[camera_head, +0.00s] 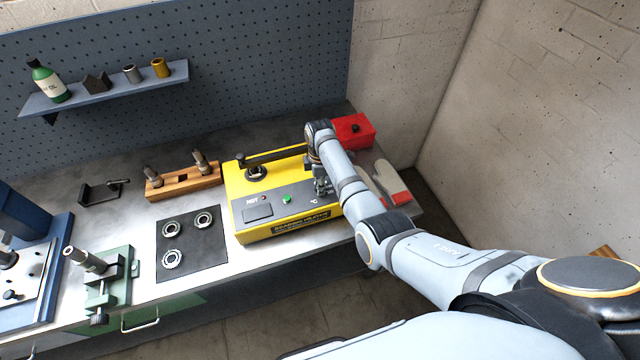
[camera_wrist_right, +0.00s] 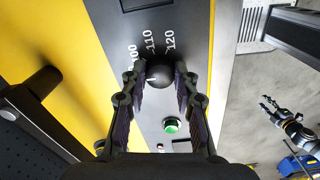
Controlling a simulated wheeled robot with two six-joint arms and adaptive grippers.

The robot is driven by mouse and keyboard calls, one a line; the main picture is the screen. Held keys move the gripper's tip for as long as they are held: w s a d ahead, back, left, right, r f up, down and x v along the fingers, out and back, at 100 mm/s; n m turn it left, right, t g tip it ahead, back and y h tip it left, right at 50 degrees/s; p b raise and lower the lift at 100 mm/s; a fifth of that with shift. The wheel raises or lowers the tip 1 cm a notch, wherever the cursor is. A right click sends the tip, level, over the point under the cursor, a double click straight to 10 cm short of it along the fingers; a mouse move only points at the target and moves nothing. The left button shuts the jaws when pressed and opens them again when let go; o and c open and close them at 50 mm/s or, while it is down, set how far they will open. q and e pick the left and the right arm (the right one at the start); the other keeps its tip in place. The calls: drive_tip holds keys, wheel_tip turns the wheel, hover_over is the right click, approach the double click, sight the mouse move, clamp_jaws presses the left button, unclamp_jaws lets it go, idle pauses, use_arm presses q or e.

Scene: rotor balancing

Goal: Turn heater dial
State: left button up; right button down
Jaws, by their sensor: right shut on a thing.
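The heater (camera_head: 240,190) is a yellow box with a grey top panel on the bench. Its black round dial (camera_wrist_right: 160,75) sits beside the printed numbers 100, 110 and 120, in the right wrist view. My right gripper (camera_wrist_right: 158,84) has a finger on each side of the dial and is shut on it. In the head view my right gripper (camera_head: 323,188) and wrist cover the dial. A small pale mark on the dial is partly shaded, so its exact setting is unclear. My left gripper (camera_wrist_right: 268,107) is small in the right wrist view, with its fingers apart and empty, away from the heater.
A green button (camera_wrist_right: 170,126) is close to the dial. A black bar (camera_head: 275,157) lies across the heater's back. A red box (camera_head: 353,131) and gloves (camera_head: 386,184) are right of the heater. A dark mat (camera_head: 190,262) with bearing rings lies to its left.

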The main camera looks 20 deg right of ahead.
drive_tip(key=shift+m, duration=0.4)
drive_tip(key=m, duration=0.4)
drive_tip(key=shift+m, duration=0.4)
drive_tip(key=m, duration=1.2)
drive_tip(key=shift+m, duration=0.3)
drive_tip(key=m, duration=0.5)
drive_tip(key=shift+m, duration=0.3)
drive_tip(key=c, duration=1)
unclamp_jaws()
